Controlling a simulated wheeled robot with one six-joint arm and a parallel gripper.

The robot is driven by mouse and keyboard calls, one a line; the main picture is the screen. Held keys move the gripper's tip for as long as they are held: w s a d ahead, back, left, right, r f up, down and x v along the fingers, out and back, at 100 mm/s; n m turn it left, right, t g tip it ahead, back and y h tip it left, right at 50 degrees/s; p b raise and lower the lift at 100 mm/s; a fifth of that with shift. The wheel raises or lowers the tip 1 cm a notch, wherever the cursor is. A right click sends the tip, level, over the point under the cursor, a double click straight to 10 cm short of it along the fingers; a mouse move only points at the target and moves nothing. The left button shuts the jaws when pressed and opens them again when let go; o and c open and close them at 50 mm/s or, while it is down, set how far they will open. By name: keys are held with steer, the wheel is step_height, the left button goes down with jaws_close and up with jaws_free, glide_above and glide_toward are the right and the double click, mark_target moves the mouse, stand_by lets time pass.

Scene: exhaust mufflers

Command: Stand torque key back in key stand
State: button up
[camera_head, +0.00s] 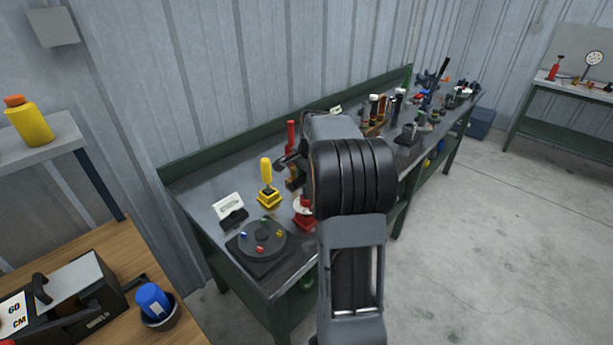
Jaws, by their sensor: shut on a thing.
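My gripper (289,161) reaches left from my arm over the near part of the green-edged bench. It is shut on an upright red-handled tool (290,133), which looks like the torque key. The tool's lower part is hard to make out against the dark gripper. A yellow-handled tool (266,167) stands upright in a yellow base (269,199), left of my gripper. A red base (304,222) with a pale round top sits below my gripper, partly hidden by my arm. I cannot tell which base is the key stand.
A black turntable (262,246) with small coloured pieces lies at the bench's (189,186) near end, beside a white card (229,206) on a dark holder. Several tools crowd the bench farther right. A wooden table (120,248) stands at lower left. The concrete floor at right is clear.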

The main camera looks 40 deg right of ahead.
steer(key=o, duration=1)
steer(key=shift+r, duration=0.1)
steer(key=r, duration=0.4)
steer(key=s+r, duration=0.1)
steer(key=r, duration=0.4)
steer(key=s+r, duration=0.1)
steer(key=r, duration=0.3)
steer(key=shift+s+d+r, duration=0.15)
steer(key=shift+r, duration=0.1)
steer(key=s+a+f+n, duration=0.3)
steer(key=a+f+n, duration=0.1)
steer(key=f+n, duration=0.25)
steer(key=shift+s+a+f+n+t, duration=0.35)
steer(key=shift+s+a+f+n, duration=0.5)
steer(key=shift+s+a+n, duration=1.7)
steer(key=shift+s+a+f+n+t, duration=0.5)
steer(key=shift+s+a+f, duration=0.75)
steer(key=shift+a, duration=2.75)
steer(key=shift+s+a+f+n+t, duration=0.25)
steer(key=shift+s+a+f+n, duration=0.25)
steer(key=shift+s+a+n, duration=1.8)
